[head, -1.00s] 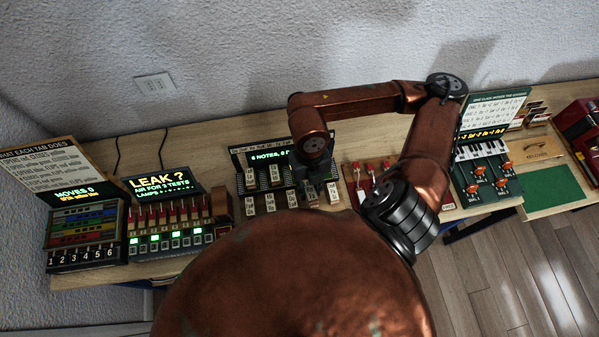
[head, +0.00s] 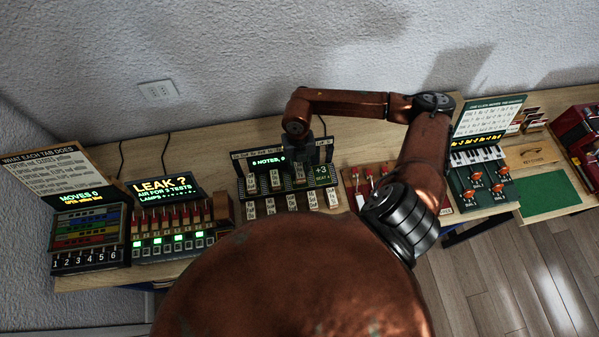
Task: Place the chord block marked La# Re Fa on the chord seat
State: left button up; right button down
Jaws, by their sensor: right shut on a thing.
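The chord panel (head: 262,162), a dark unit with a lit note display, stands at mid-table against the back. Several small beige chord blocks stand upright on it in two rows, such as a front one (head: 270,206) and a back one (head: 251,183). Their markings are too small to read, so I cannot tell which is La# Re Fa or which spot is the chord seat. My right gripper (head: 299,160) is over the back row, shut on a beige block (head: 300,173); its fingers are mostly hidden by the wrist. My left gripper is not in view.
Left of the panel stand the LEAK unit (head: 165,190) and a coloured-tab unit (head: 88,232). Red-topped pieces (head: 369,175) stand to the right, then a lever unit with piano keys (head: 480,175) and a green mat (head: 549,192). Some bare table shows behind the units.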

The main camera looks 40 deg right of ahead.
aim_at(299, 174)
jog(key=shift+w+d+f, duration=0.15)
jog(key=shift+w+f, duration=0.1)
jog(key=shift+f, duration=0.2)
notch_tip(299, 174, down, 2)
jog(key=shift+f+p, duration=0.15)
jog(key=shift+p, duration=0.3)
jog(key=shift+f, duration=0.3)
jog(key=c, duration=1.7)
grip_release()
jog(key=shift+f, duration=0.1)
jog(key=shift+o, duration=0.2)
